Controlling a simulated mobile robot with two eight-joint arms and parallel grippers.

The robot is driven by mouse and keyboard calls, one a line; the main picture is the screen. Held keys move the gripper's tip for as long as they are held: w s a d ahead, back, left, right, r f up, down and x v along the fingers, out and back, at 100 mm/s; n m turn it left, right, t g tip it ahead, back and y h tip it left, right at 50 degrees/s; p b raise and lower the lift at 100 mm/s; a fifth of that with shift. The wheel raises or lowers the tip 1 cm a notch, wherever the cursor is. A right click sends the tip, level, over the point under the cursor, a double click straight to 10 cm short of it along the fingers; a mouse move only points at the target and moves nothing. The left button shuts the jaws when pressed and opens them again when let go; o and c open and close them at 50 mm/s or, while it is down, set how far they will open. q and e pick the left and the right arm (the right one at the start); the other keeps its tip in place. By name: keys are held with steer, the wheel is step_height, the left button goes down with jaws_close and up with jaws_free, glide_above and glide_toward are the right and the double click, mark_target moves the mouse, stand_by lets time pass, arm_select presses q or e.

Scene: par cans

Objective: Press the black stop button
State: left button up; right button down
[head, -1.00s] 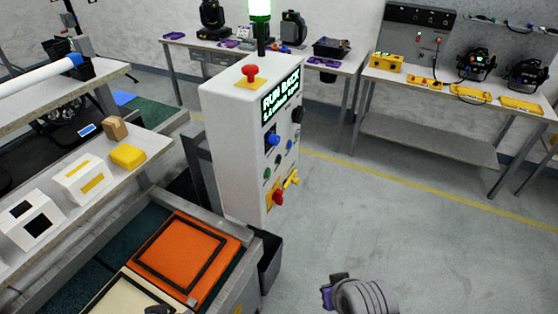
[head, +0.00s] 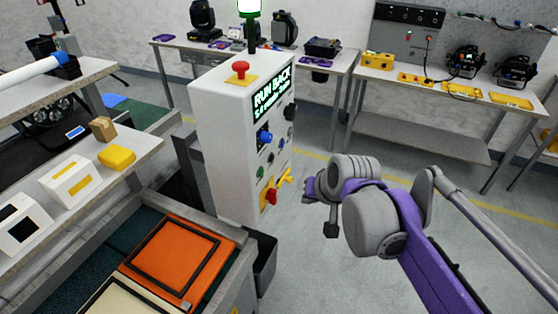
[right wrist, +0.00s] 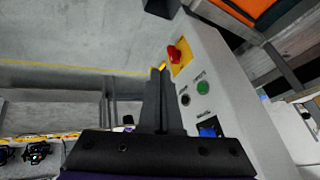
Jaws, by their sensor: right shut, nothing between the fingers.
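The white control cabinet (head: 222,140) stands at the centre of the head view. The black stop button (head: 271,157) is on its right-facing panel, close to a green button (head: 260,171). In the right wrist view the black button (right wrist: 186,100) sits beside the green one (right wrist: 202,87), just right of the fingers. My right gripper (head: 309,188) is in front of the panel, to its right in the head view, apart from the button. In the wrist view its fingers (right wrist: 160,72) are shut and empty. My left gripper is out of view.
The panel also carries a blue knob (head: 264,137), a red-and-yellow switch (head: 271,198) and a lit display (head: 271,96). A red mushroom button (head: 240,70) is on top. An orange-topped case (head: 178,258) lies at left front. Open floor lies right of the cabinet.

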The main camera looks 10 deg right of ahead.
mark_target(272, 158)
steer(key=w+d+r+m, duration=0.1)
steer(key=w+r, duration=0.1)
steer(key=w, duration=0.3)
steer(key=w+r+m, duration=0.1)
steer(key=w+r, duration=0.2)
steer(key=w, duration=0.3)
steer(key=shift+d+m+t+y+b, duration=0.3)
steer(key=shift+d+t+b, duration=0.05)
steer(key=shift+d+t, duration=0.05)
steer(key=shift+w, duration=0.1)
steer(key=w+a+f, duration=0.4)
steer(key=w+f, duration=0.4)
steer(key=shift+w+a, duration=0.15)
steer(key=shift+a, duration=0.2)
